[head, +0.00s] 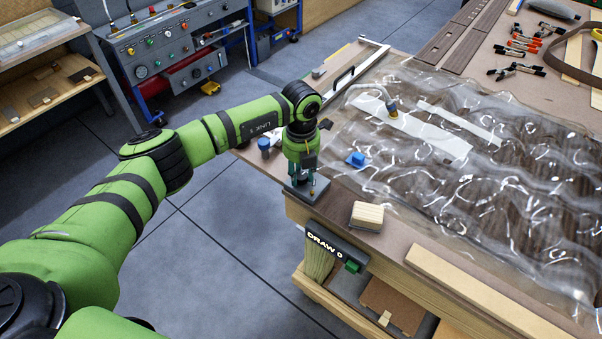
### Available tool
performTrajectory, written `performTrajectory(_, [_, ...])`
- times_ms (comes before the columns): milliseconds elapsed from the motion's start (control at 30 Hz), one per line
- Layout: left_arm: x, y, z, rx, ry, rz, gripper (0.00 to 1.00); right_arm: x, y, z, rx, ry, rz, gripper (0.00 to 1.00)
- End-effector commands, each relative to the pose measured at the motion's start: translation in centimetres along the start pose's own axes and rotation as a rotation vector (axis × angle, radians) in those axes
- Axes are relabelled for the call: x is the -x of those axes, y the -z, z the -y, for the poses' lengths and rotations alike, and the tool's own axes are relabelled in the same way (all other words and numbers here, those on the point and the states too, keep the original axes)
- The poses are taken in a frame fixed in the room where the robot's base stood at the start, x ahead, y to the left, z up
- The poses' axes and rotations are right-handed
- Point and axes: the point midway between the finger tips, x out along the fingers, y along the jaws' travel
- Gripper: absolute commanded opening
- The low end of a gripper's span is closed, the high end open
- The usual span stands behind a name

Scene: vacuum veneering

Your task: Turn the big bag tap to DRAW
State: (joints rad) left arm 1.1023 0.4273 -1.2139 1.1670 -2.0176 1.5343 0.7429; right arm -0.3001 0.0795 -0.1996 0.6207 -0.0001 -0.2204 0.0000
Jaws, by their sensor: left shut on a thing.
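The clear big bag (480,190) lies wrinkled over dark veneer on the bench. My left gripper (301,178) points down at the near left corner of the bench, shut on what looks like the handle of the big bag tap. The tap's dark grey base (320,188) shows beneath the fingers, with a small brass part at its front. The fingers hide the handle, so I cannot tell which way it points. My right gripper is not in view.
A blue fitting (356,159) and a hose fitting (391,108) sit on the bag. A wooden block (367,215) lies close right of the tap. Several clamps (520,50) lie at the back. A control console (165,50) stands at back left.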

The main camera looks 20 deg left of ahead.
Motion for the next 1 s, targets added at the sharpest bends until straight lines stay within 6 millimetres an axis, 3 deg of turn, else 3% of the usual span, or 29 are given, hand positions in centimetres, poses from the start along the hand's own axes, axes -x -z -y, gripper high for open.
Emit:
performTrajectory(600, [-0.7, 0.0, -0.1, -0.546, -0.002, 0.000, 0.01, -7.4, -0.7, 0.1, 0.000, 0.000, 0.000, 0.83])
performTrajectory(1000, [-0.4, 0.0, 0.0, -0.841, -0.001, -0.002, 0.01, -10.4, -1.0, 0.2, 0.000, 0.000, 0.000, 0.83])
